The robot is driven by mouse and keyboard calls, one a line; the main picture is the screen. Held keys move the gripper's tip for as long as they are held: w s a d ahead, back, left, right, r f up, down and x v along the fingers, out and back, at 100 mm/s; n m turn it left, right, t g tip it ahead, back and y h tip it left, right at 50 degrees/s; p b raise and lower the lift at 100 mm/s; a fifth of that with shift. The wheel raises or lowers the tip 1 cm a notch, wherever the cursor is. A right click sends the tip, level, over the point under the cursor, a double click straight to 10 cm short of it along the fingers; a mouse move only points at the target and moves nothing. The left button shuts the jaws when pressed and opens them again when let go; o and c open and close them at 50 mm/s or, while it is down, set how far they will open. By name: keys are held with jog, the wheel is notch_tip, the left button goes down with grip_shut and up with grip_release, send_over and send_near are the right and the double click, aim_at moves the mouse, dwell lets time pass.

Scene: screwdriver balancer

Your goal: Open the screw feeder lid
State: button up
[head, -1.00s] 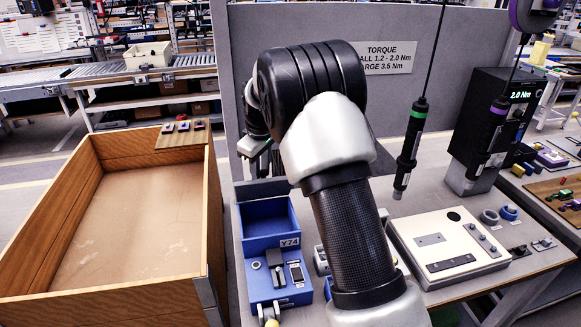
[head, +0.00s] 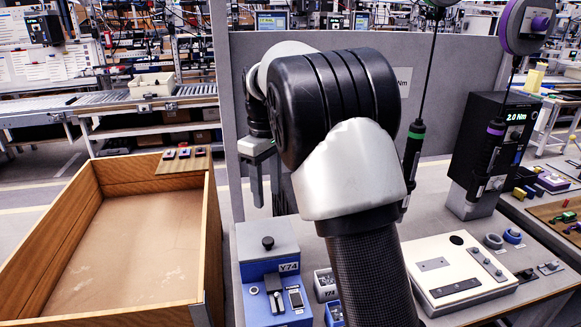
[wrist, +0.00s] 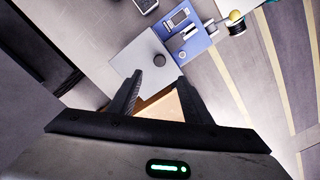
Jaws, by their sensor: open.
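The screw feeder (head: 290,318) is a blue box with a Y74 label, at the lower centre of the head view. Its grey lid (head: 285,236) lies flat over the top, with a round black knob (head: 268,243) on it. My gripper (head: 267,207) is open and empty, fingers pointing down, above and behind the lid. In the wrist view, my fingers (wrist: 160,76) frame the near side of the lid (wrist: 132,62); the knob (wrist: 159,60) shows just beyond the fingertips. The blue feeder front (wrist: 184,42) lies further off. The gap between fingers and lid is unclear.
A large wooden crate (head: 213,255) stands to the left. A grey partition (head: 437,95) rises behind. Hanging screwdrivers (head: 412,150) and a cream fixture plate (head: 430,283) are to the right. Small grey bins (head: 326,283) sit beside the feeder. My arm hides part of the bench.

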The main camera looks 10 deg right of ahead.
jog(key=s+d+r+m+t+p, duration=0.1)
jog(key=s+d+r+m+t, duration=0.1)
jog(key=s+r, duration=0.9)
jog(key=shift+s+d+m+y+p, duration=0.3)
jog(key=shift+s+d+m+p, duration=0.15)
jog(key=shift+m, duration=0.55)
jog(key=shift+r, duration=0.1)
